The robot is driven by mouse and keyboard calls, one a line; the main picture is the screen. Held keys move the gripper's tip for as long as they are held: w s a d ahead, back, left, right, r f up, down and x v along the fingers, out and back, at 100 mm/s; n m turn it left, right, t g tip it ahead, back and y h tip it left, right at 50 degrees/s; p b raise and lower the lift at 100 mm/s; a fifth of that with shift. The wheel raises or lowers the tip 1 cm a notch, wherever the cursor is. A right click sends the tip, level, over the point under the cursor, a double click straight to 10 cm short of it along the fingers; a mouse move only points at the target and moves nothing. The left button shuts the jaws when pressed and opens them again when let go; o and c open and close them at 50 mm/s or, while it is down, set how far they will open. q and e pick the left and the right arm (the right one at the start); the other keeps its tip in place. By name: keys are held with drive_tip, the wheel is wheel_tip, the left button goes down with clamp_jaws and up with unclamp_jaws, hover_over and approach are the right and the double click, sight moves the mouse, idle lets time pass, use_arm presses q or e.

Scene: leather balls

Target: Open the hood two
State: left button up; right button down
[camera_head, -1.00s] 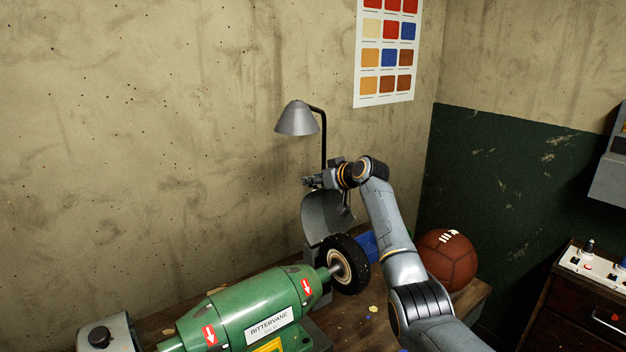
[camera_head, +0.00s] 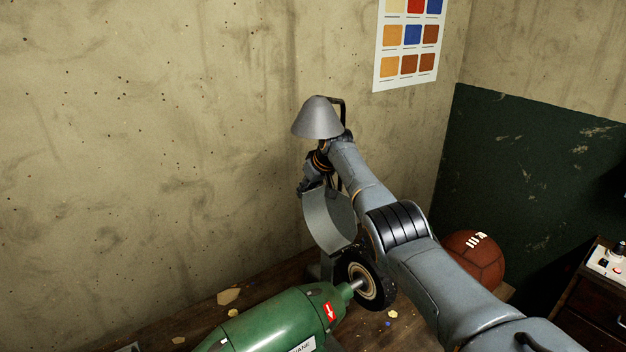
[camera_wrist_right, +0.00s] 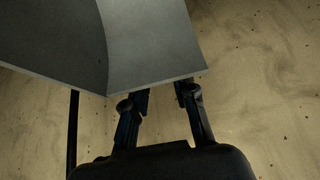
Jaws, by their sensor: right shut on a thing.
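The hood (camera_head: 326,222) is a grey curved metal guard above and behind the black wheel (camera_head: 371,283) at the right end of the green grinder (camera_head: 268,325). It is tilted up, leaning toward the wall and clear of the wheel's front. My right gripper (camera_head: 306,187) is at the hood's upper left edge, partly hidden by its own wrist. In the right wrist view the hood (camera_wrist_right: 150,45) fills the top, and the right gripper (camera_wrist_right: 164,95) is shut on its edge. My left gripper is not in view.
A grey lamp (camera_head: 317,118) hangs just above my right wrist, close to the arm. A switch box (camera_head: 608,262) stands at the far right. The wall is close behind the hood.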

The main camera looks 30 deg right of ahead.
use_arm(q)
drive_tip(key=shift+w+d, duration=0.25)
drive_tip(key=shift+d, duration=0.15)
use_arm(e)
drive_tip(key=shift+w+f, duration=0.1)
drive_tip(key=shift+w, duration=0.25)
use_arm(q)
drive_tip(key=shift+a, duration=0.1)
use_arm(e)
drive_tip(key=c, duration=1.2)
unclamp_jaws()
drive_tip(key=shift+o, duration=0.7)
drive_tip(key=shift+s+f+g, duration=0.15)
drive_tip(key=shift+g, duration=0.15)
